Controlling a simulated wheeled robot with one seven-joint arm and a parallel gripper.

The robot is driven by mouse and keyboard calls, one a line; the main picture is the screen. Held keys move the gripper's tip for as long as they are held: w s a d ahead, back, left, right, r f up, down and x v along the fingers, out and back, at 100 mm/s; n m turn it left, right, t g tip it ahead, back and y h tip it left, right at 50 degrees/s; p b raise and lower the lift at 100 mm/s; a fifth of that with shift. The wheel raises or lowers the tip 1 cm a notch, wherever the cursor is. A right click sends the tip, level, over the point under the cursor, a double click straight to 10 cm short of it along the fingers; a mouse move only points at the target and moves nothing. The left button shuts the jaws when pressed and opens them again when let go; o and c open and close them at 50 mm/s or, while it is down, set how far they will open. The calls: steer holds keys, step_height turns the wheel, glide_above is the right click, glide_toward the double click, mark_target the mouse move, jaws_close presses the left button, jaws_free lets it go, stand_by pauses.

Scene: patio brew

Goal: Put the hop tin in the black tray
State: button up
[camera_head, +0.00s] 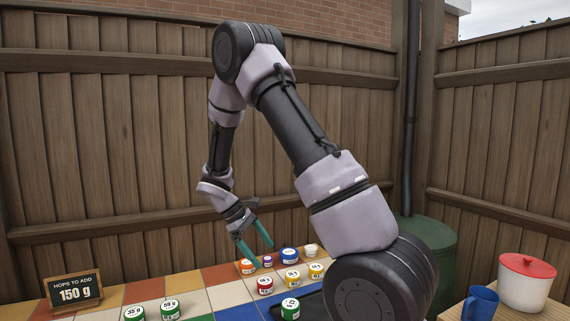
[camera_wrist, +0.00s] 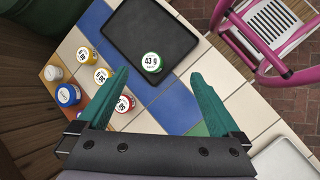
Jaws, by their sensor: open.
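My gripper (camera_head: 263,257) is open and empty above the tiled counter. Its two teal fingers (camera_wrist: 160,72) point down in the wrist view, with nothing between them. A green tin (camera_wrist: 152,62) marked 43 g stands upright on the black tray (camera_wrist: 120,28), near the tray's edge. It also shows in the head view (camera_head: 290,309). Two more green tins stand at the left of the counter, one marked 35 g (camera_head: 135,314) and one marked 59 g (camera_head: 170,309). A red tin (camera_wrist: 125,103) stands off the tray, close to my left finger in the wrist view.
Two yellow tins (camera_head: 292,279), a blue tin (camera_head: 289,255), an orange tin (camera_head: 246,267) and a cream tin (camera_head: 311,251) stand near the red one. A sign (camera_head: 74,291) reads "Hops to add 150 g". A blue mug (camera_head: 480,303) and white pot (camera_head: 525,285) stand at the right.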

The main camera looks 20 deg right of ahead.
steer(key=s+r+m+t+y, duration=0.4)
steer(key=s+r, duration=0.5)
steer(key=r, duration=0.5)
steer(key=s+r+m+t+y, duration=0.4)
steer(key=s+r+m, duration=0.4)
steer(key=r, duration=0.7)
steer(key=shift+s+a+t, duration=0.25)
steer(key=shift+s+t, duration=0.55)
steer(key=shift+s, duration=0.35)
